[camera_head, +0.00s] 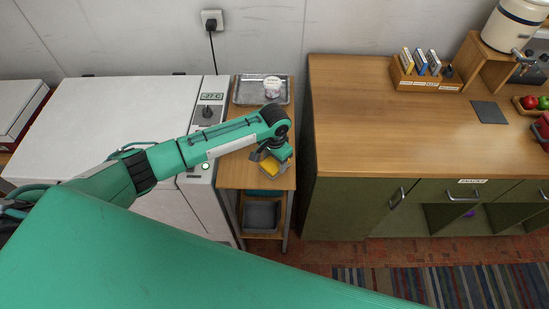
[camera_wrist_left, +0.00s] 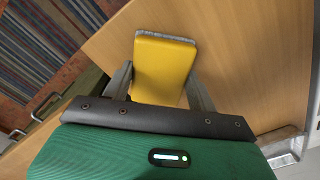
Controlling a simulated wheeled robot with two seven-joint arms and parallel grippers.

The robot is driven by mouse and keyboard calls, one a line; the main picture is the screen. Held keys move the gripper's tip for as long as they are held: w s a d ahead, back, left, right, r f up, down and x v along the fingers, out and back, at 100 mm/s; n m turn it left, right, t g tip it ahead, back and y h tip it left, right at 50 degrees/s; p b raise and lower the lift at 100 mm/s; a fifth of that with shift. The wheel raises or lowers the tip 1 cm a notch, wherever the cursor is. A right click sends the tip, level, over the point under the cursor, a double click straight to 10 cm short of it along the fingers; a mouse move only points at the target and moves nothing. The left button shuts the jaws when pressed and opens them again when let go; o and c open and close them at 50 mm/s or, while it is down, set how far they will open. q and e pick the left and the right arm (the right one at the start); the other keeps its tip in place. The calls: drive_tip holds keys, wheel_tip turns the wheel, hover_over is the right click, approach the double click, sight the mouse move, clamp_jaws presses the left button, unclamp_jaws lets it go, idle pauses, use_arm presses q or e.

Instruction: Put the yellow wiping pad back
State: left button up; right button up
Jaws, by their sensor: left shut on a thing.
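The yellow wiping pad (camera_wrist_left: 163,68) has a flat yellow body with a grey edge at its far end. My left gripper (camera_wrist_left: 160,85) has a finger on each side of the pad and is shut on it, in the left wrist view. In the head view, my left gripper (camera_head: 270,163) is over the front part of the small wooden stand (camera_head: 230,176), and a bit of the yellow pad (camera_head: 270,167) shows between the fingers. I cannot tell whether the pad touches the wooden top. My right gripper is not in view.
A metal tray (camera_head: 247,98) with a white container (camera_head: 272,87) sits at the back of the stand. A grey bin (camera_head: 262,214) is on the shelf below. A white chest freezer (camera_head: 90,112) stands left, a wooden-topped cabinet (camera_head: 400,140) right, with a narrow gap between.

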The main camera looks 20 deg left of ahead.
sight(275, 161)
use_arm(q)
drive_tip(key=shift+f, duration=0.1)
drive_tip(key=o, duration=0.7)
drive_tip(key=shift+o, duration=1.2)
drive_tip(key=shift+r, duration=0.6)
wheel_tip(275, 161, up, 11)
drive_tip(key=b, duration=0.2)
